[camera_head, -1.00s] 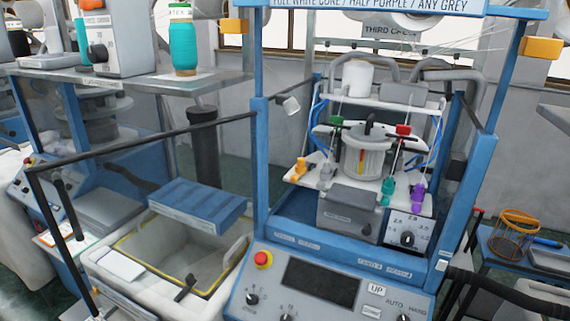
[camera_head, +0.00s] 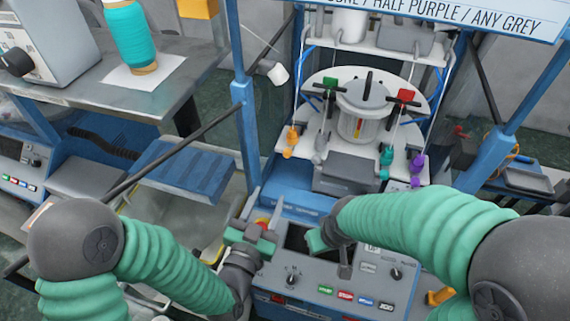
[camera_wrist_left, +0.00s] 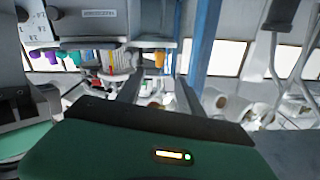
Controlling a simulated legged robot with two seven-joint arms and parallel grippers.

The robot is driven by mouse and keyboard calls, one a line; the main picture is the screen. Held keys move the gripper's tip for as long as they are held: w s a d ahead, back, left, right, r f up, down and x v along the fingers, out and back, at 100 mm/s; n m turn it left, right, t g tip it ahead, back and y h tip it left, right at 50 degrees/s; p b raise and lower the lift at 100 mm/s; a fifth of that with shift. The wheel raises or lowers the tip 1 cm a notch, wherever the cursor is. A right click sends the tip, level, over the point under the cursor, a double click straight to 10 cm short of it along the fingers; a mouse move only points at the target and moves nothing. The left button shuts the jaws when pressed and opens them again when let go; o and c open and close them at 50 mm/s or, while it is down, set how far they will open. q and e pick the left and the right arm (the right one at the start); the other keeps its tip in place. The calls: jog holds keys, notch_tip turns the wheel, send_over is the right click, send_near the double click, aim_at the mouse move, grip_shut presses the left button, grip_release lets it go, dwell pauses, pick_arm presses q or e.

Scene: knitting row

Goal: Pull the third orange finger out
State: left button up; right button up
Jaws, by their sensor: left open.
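An orange finger (camera_head: 291,142) stands at the left front edge of the knitting machine's white plate (camera_head: 275,167). Only one orange finger can be made out there; grey, teal and purple ones stand to its right. In the left wrist view, which looks inverted, the orange finger (camera_wrist_left: 160,60) shows beyond my jaws. My left gripper (camera_head: 262,208) is over the control panel, below and in front of the orange finger. Its two jaws (camera_wrist_left: 158,92) are apart with nothing between them. My right gripper (camera_head: 313,242) is over the panel's dark screen, its jaws unclear.
The control panel (camera_head: 345,293) with knobs and coloured buttons lies under both grippers. Blue frame posts (camera_head: 241,110) and a dark slanted rod (camera_head: 190,137) stand left of the machine. A grey box (camera_head: 345,172) sits at the plate's front. A blue tray (camera_head: 185,170) is at the left.

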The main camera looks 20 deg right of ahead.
pick_arm(q)
jog(key=p, duration=0.3)
send_near(286, 155)
jog(key=w, duration=0.2)
jog(key=w+d+p, duration=0.1)
jog(key=w+d, duration=0.1)
jog(key=w+d+p, duration=0.1)
jog(key=w+d, duration=0.2)
jog(key=shift+d+r, duration=0.1)
jog(key=shift+d, duration=0.15)
jog(key=shift+w+d+p, duration=0.1)
jog(key=shift+w+p, duration=0.1)
jog(key=shift+p, duration=0.1)
jog(key=shift+w, duration=0.2)
jog(key=shift+w+a, duration=0.1)
jog(key=shift+a, duration=0.25)
jog(key=c, duration=0.4)
jog(key=shift+d, duration=0.25)
grip_shut()
pick_arm(e)
jog(key=r, duration=0.5)
jog(key=shift+w+d+r, duration=0.3)
jog(key=shift+w, duration=0.1)
pick_arm(q)
jog(key=shift+a, duration=0.15)
pick_arm(e)
jog(key=shift+a, duration=0.1)
